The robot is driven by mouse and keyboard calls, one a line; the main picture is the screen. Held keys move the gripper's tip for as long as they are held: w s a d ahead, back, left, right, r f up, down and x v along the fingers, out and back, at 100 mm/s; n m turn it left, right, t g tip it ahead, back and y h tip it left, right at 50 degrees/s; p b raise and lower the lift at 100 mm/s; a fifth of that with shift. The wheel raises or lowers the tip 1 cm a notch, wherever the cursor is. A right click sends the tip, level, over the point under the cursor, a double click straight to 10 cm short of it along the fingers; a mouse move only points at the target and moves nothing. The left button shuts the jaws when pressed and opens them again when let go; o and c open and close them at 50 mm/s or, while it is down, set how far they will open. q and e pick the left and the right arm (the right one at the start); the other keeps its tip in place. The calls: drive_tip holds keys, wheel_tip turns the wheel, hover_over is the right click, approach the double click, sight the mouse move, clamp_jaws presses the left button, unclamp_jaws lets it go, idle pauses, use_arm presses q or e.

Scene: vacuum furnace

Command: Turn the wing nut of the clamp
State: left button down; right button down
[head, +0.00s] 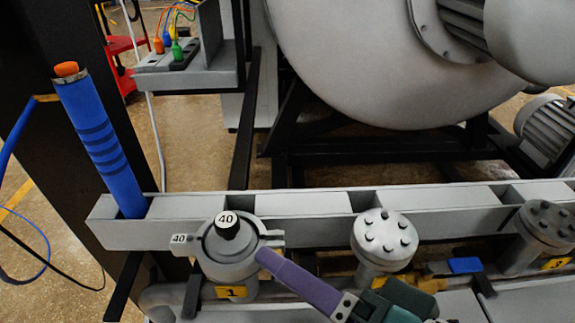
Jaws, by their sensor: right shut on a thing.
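My right gripper (265,254) reaches in from the lower right, with a long purple finger and a teal and dark body. Its tip is at the wing nut, and it is shut on it. The second finger is hard to make out. My left gripper is not in view.
A grey beam (300,222) runs behind the clamp. A bolted flange (385,238) stands to the right, with another bolted fitting (545,226) beyond and a blue-handled valve (465,265) between. A blue cylinder (100,145) leans at the left.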

drive_tip(key=shift+c, duration=1.4)
unclamp_jaws()
drive_tip(key=v, duration=1)
drive_tip(key=shift+p, duration=0.35)
